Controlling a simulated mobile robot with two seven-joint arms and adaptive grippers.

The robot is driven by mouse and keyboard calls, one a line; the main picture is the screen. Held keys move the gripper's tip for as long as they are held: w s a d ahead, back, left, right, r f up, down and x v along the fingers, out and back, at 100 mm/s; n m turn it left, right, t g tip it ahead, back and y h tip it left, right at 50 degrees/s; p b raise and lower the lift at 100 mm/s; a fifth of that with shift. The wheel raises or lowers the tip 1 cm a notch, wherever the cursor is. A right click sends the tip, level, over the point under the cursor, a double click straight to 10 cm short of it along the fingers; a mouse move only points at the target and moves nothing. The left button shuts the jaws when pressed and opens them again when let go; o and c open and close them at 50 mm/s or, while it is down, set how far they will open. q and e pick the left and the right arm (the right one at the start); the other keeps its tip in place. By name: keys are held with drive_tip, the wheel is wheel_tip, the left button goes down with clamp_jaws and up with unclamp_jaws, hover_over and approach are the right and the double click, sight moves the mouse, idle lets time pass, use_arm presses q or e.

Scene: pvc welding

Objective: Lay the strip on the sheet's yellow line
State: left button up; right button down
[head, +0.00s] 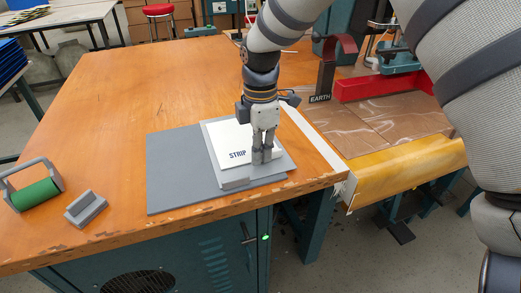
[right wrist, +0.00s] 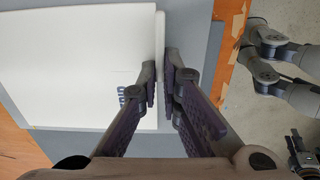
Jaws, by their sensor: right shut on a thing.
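My right gripper (head: 262,158) points down over the front part of a light holder (head: 283,163) marked STRIP. Its fingers are shut on the strip, a narrow pale piece (right wrist: 160,45) along the holder's edge in the right wrist view. The fingertips (right wrist: 164,78) stand on either side of it there. In the head view the fingers hide part of the strip. The holder has a white top (head: 228,135) and lies on the grey sheet (head: 175,175), which is flat on the wooden table. I cannot make out a yellow line on the sheet. My left gripper is not in view.
A green roller with a grey handle (head: 38,193) and a small grey block (head: 86,208) stand at the table's left front. An EARTH stand (head: 326,75) and a red bar (head: 385,84) are to the right. The table's middle and back are clear.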

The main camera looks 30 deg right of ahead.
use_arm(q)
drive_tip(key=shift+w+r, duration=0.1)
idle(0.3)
use_arm(e)
drive_tip(key=c, duration=1.7)
unclamp_jaws()
